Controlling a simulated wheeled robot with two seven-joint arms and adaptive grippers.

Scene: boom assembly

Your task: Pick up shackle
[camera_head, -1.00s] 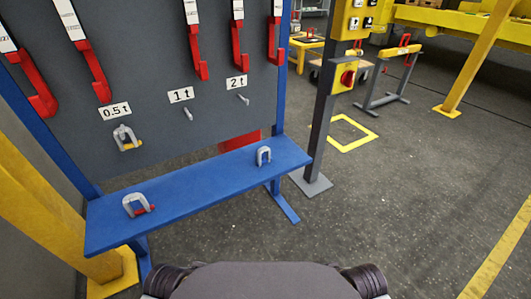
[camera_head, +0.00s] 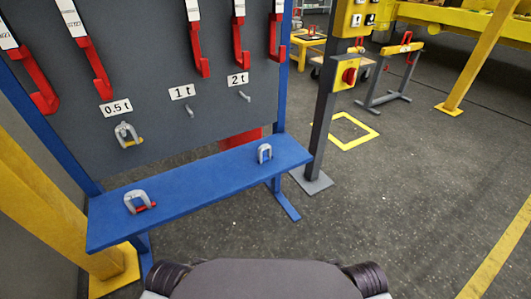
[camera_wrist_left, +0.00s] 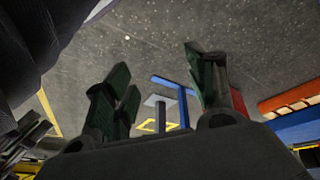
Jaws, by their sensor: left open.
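A grey shackle with a red pin (camera_head: 138,202) stands on the left part of the blue shelf (camera_head: 200,188). A smaller grey shackle (camera_head: 264,153) stands near the shelf's right end. A third grey shackle with a yellow pin (camera_head: 127,134) hangs on the board under the 0.5 t label. My left gripper (camera_wrist_left: 165,90) shows in the left wrist view with its dark green fingers apart and nothing between them. It is away from the shackles, and none of them shows clearly there. Neither gripper shows in the head view.
The grey board (camera_head: 160,60) carries red hooks on top and empty pegs under the 1 t (camera_head: 188,112) and 2 t (camera_head: 244,97) labels. A dark post with a yellow control box (camera_head: 345,72) stands right of the shelf. Yellow posts flank the scene. Open floor (camera_head: 390,200) lies right.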

